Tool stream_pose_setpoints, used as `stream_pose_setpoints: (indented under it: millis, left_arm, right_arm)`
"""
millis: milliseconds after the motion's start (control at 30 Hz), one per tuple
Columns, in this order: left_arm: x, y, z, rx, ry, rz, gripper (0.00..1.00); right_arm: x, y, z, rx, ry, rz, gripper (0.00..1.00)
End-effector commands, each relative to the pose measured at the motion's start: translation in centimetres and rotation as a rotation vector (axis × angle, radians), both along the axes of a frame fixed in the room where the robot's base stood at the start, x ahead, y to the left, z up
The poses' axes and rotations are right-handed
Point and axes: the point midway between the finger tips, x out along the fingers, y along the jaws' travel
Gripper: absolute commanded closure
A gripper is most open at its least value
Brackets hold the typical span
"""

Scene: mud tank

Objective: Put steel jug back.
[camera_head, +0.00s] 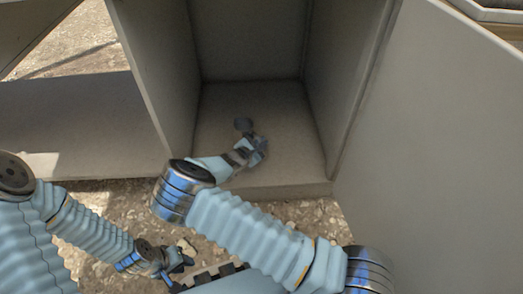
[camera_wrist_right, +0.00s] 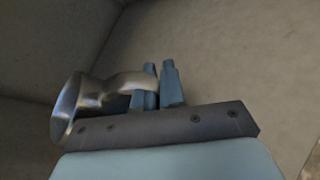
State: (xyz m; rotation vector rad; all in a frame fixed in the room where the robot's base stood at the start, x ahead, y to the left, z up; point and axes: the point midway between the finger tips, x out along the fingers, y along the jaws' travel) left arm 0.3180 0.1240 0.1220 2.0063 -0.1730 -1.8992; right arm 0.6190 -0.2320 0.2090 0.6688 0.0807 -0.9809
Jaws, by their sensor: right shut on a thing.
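The steel jug (camera_head: 243,124) is a small dark shape inside the open cabinet compartment in the head view. In the right wrist view the steel jug (camera_wrist_right: 70,106) is shiny, with its round end to the left and its handle reaching to the fingers. My right gripper (camera_head: 258,146) is inside the compartment, low over its floor. In the wrist view my right gripper (camera_wrist_right: 160,88) is shut on the jug's handle. I cannot tell whether the jug touches the floor. My left gripper (camera_head: 184,262) is outside, low over the gravel and far from the jug; its fingers look apart.
The cabinet compartment (camera_head: 215,105) has a bare floor, with side walls close on both sides of my right arm. A large panel (camera_head: 440,130) stands at the right. A lower shelf (camera_head: 80,120) at the left is empty. Gravel (camera_head: 100,205) lies in front.

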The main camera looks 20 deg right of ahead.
Motion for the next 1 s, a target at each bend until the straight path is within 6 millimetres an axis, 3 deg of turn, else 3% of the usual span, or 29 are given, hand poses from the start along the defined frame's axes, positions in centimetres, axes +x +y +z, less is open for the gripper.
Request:
stream_pose_setpoints:
  millis: [200,567,600,767,1000]
  left_arm:
    - [0.0,0.0,-1.1,0.0,-0.002,0.001,0.71]
    - [0.0,0.0,-1.0,0.0,-0.003,0.001,0.71]
    - [0.0,0.0,-1.0,0.0,-0.003,0.001,0.71]
    - [0.1,0.0,-1.0,0.0,-0.003,0.001,0.71]
    - [0.1,0.0,-1.0,0.0,-0.003,0.001,0.71]
  right_arm:
    - [0.3,-0.4,-3.3,-0.003,0.001,0.0,1.0]
    - [0.2,-0.4,-3.7,-0.001,0.0,0.0,1.0]
    - [0.2,-0.3,-3.8,-0.001,0.001,0.0,0.89]
    - [0.2,-0.3,-3.8,0.0,0.001,0.0,0.65]
    - [0.2,-0.3,-3.7,-0.001,0.001,0.0,0.65]
